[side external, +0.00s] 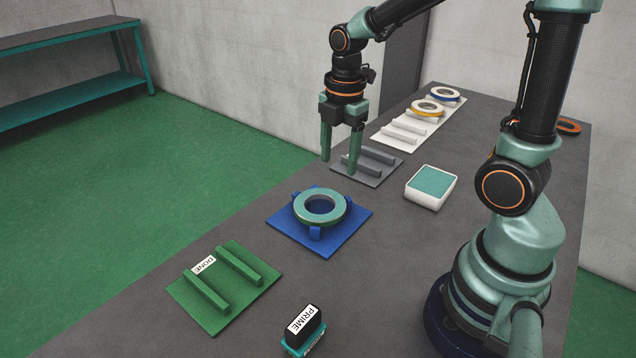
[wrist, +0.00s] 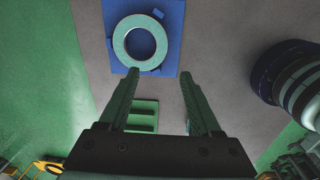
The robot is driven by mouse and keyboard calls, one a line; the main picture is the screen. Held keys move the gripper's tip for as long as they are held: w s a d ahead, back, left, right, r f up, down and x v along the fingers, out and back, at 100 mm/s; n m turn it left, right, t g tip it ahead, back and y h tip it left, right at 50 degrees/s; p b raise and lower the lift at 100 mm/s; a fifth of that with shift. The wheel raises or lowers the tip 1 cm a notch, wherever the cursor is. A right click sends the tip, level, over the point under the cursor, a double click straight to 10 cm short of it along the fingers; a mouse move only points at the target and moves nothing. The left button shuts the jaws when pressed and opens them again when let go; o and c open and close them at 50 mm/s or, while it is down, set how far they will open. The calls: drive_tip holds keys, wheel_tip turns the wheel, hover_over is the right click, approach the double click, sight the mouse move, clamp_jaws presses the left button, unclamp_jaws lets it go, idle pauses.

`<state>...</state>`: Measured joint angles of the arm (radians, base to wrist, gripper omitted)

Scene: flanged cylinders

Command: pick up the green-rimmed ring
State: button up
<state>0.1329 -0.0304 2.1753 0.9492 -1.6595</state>
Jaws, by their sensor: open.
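The green-rimmed ring (side external: 320,207) lies on a blue base plate (side external: 347,231) with blue posts around it, in the middle of the table. In the wrist view the ring (wrist: 140,41) shows at the top, beyond the fingertips, with the blue plate (wrist: 173,60) under it. My gripper (side external: 339,168) is open and empty, above and behind the ring in the side view, near a grey plate. The wrist view shows the two fingers (wrist: 160,75) apart with nothing between them.
A grey plate with bars (side external: 372,171) lies below my gripper. A green plate marked DONE (side external: 224,289) is at the front left. A white box with a teal top (side external: 431,186), a PRIME block (side external: 304,331), and yellow (side external: 427,108) and blue (side external: 445,95) rings stand around.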

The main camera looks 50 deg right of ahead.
drive_tip(key=f+n, duration=0.1)
drive_tip(key=n, duration=0.1)
hover_over(337, 210)
drive_tip(key=shift+g, duration=0.3)
drive_tip(key=f, duration=0.6)
drive_tip(key=shift+s+a+f, duration=0.2)
drive_tip(key=shift+a+f, duration=0.1)
drive_tip(key=shift+f, duration=0.1)
drive_tip(key=shift+w+d+f, duration=0.1)
drive_tip(key=shift+d+f, duration=0.05)
drive_tip(key=shift+f, duration=1.25)
drive_tip(key=shift+d+f, duration=0.15)
drive_tip(key=shift+f, duration=1.25)
clamp_jaws()
drive_tip(key=shift+w+r, duration=0.1)
